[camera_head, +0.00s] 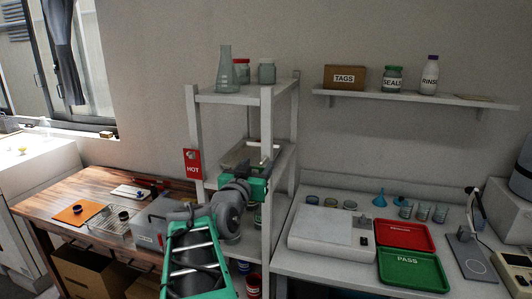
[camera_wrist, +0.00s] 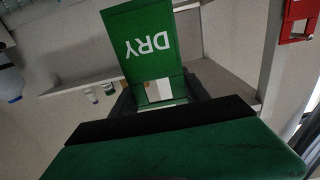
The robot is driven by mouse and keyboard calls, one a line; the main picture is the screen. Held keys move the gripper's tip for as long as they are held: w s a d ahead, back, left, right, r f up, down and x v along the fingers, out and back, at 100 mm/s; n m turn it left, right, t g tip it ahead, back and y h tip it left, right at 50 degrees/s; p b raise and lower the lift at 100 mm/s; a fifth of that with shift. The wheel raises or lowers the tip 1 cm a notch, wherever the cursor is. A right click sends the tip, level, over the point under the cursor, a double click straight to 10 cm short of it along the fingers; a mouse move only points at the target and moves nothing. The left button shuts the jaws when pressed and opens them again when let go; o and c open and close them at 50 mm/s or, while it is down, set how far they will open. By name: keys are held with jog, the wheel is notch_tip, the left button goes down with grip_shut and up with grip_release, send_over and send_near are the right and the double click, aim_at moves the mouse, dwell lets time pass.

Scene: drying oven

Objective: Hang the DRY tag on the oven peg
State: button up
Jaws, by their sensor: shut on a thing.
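The green DRY tag (camera_wrist: 142,45) fills the upper middle of the wrist view, its white lettering upside down. My gripper (camera_wrist: 165,97) is shut on the tag's near end, and the tag sticks out beyond the dark fingers. In the head view my gripper (camera_head: 262,170) is in front of the white shelf rack at its middle level. I cannot make out the tag's lettered face there. A red HOT tag (camera_head: 193,163) hangs at the rack's front left post. I cannot clearly identify the oven or its peg in either view.
The white rack (camera_head: 194,125) has posts close around my gripper, with glassware on top. A red object (camera_wrist: 298,18) is at the wrist view's upper right. A wooden table (camera_head: 50,205) stands left. The right bench holds a red tray (camera_head: 404,237) and a green tray (camera_head: 412,270).

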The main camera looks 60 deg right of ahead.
aim_at(266, 158)
jog(key=d, duration=0.3)
jog(key=w+d+p, duration=0.1)
jog(key=d, duration=0.2)
jog(key=d+p, duration=0.1)
jog(key=d, duration=0.1)
jog(key=shift+w+d+f, duration=0.2)
jog(key=shift+d+f, duration=0.35)
jog(key=shift+f, duration=0.1)
jog(key=shift+r, duration=0.15)
jog(key=shift+f+b, duration=0.3)
jog(key=shift+b, duration=0.1)
jog(key=o, duration=1.3)
jog(key=shift+r+p, duration=0.2)
jog(key=shift+p, duration=0.25)
